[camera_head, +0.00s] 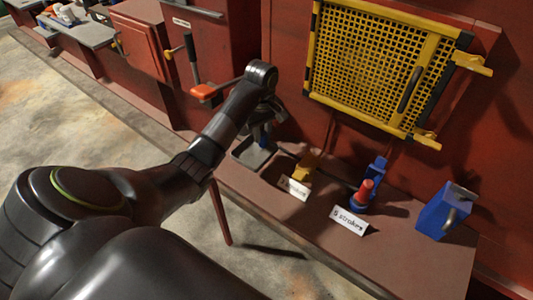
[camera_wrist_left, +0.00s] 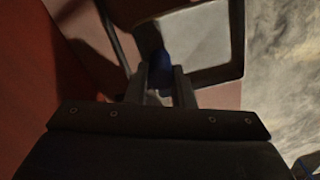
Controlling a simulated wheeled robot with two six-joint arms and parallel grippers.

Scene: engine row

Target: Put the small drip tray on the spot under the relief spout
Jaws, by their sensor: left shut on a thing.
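The small drip tray (camera_head: 255,152) is a shallow grey square tray at the left end of the red-brown ledge. My left gripper (camera_head: 266,122) is directly above it, mostly hidden by my own arm. In the left wrist view the tray (camera_wrist_left: 216,76) shows a dark rim and a grey inside. A blue upright part (camera_wrist_left: 160,70) stands between the fingertips of my left gripper (camera_wrist_left: 159,88), which is shut on it; it looks like the tray's grip. I cannot tell whether the tray touches the ledge. I cannot make out the relief spout for certain. My right gripper is not in view.
The ledge (camera_head: 415,262) carries a yellow piece (camera_head: 303,166), a "5 strokes" card (camera_head: 349,221), a blue-and-red piece (camera_head: 366,192) and a blue box (camera_head: 447,210). A yellow mesh guard (camera_head: 375,62) hangs behind. An orange-handled lever (camera_head: 204,91) sticks out left of my gripper.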

